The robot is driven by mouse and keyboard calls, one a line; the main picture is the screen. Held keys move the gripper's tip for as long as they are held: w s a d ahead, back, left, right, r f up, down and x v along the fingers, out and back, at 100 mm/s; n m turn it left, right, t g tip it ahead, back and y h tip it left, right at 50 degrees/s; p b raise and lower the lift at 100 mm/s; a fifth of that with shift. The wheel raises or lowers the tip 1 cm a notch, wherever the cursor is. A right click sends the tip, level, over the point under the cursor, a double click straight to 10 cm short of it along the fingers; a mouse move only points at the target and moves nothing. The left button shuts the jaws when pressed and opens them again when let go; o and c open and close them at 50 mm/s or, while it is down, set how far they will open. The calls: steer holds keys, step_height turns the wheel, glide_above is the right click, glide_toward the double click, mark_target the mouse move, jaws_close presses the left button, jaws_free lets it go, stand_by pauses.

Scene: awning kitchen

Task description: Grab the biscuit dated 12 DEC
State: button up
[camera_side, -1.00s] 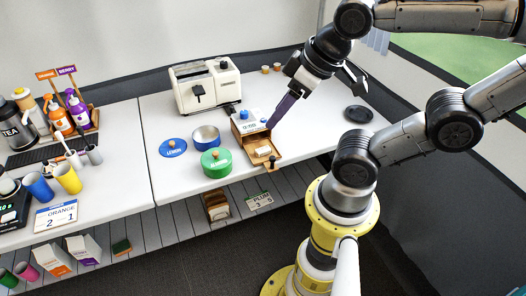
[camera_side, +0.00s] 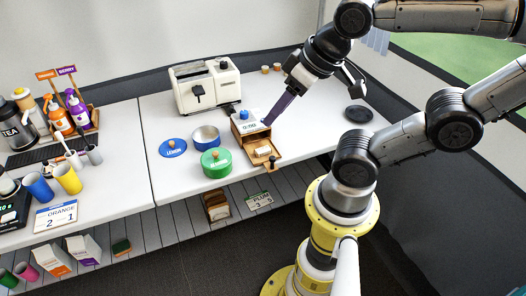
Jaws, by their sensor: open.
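A pale biscuit-like piece (camera_side: 263,151) lies in the drawer. The box's label (camera_side: 250,128) is too small to read surely, and I cannot read any date on the biscuit. My gripper (camera_side: 267,121), with long purple fingers, is open and points down at the right edge of the box top, above and behind the biscuit. The gap between its fingers is hard to see from here.
A green lidded pot (camera_side: 215,164), an open blue pot (camera_side: 206,137) and a blue lid (camera_side: 173,148) stand left of the box. A white toaster (camera_side: 205,88) is behind. A dark plate (camera_side: 359,114) lies to the right, with clear counter between.

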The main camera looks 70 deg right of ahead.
steer(key=w+r+m, duration=0.1)
steer(key=w+m, duration=0.4)
steer(key=m, duration=0.2)
steer(key=m+g+y, duration=0.1)
steer(key=m+g, duration=0.4)
steer(key=m, duration=1.3)
glide_above(263, 149)
steer(key=f, duration=1.6)
steer(key=s+f, duration=0.1)
steer(key=f, duration=0.7)
steer(key=shift+d+f, duration=0.35)
steer(key=shift+f, duration=0.05)
steer(key=shift+w+a+f, duration=0.1)
steer(key=shift+w+f, duration=0.05)
steer(key=shift+f, duration=0.85)
steer(key=shift+w+a+f, duration=0.1)
steer(key=shift+f, duration=0.95)
steer(key=shift+w+a+f, duration=0.1)
steer(key=shift+w+f, duration=0.05)
steer(key=shift+f, duration=0.85)
jaws_close()
